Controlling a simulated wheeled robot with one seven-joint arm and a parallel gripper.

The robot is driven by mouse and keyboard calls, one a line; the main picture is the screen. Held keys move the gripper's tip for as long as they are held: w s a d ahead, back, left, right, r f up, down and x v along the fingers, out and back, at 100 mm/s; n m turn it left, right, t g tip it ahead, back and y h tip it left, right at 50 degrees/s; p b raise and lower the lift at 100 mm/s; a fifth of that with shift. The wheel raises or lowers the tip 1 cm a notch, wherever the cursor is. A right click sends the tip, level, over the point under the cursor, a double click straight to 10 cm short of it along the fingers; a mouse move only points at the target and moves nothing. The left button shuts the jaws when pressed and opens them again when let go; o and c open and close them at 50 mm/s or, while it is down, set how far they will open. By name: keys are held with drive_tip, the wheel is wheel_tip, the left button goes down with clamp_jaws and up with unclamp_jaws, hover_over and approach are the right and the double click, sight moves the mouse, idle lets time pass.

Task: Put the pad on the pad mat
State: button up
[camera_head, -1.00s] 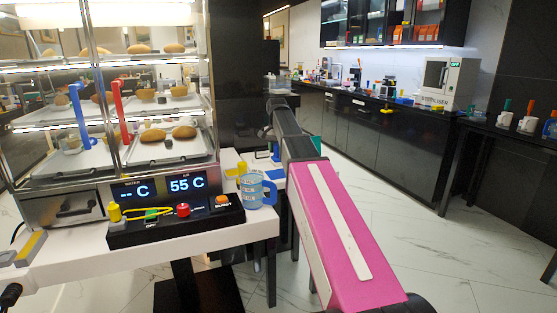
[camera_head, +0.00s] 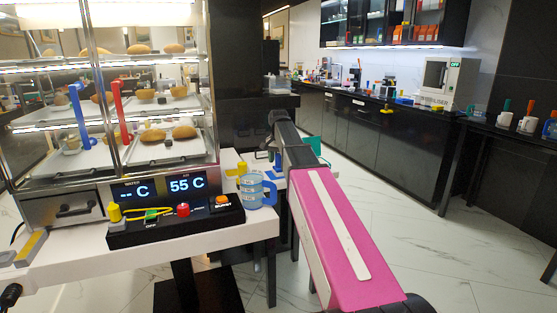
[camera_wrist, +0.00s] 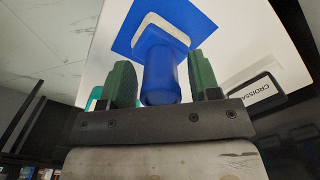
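In the wrist view, the pad (camera_wrist: 161,78) shows as a blue upright handle over a blue base. My gripper (camera_wrist: 161,62) has one green finger on each side of the handle, with a narrow gap visible on both sides, so it looks open around it. In the head view my arm largely hides this spot.
A sign reading CROISSA… (camera_wrist: 262,92) lies close right of the fingers. A teal object (camera_wrist: 95,98) is at the left.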

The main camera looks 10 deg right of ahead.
drive_tip(key=shift+r, duration=0.1)
wheel_tip(320, 180, up, 12)
idle(0.8)
drive_tip(key=shift+s, duration=0.1)
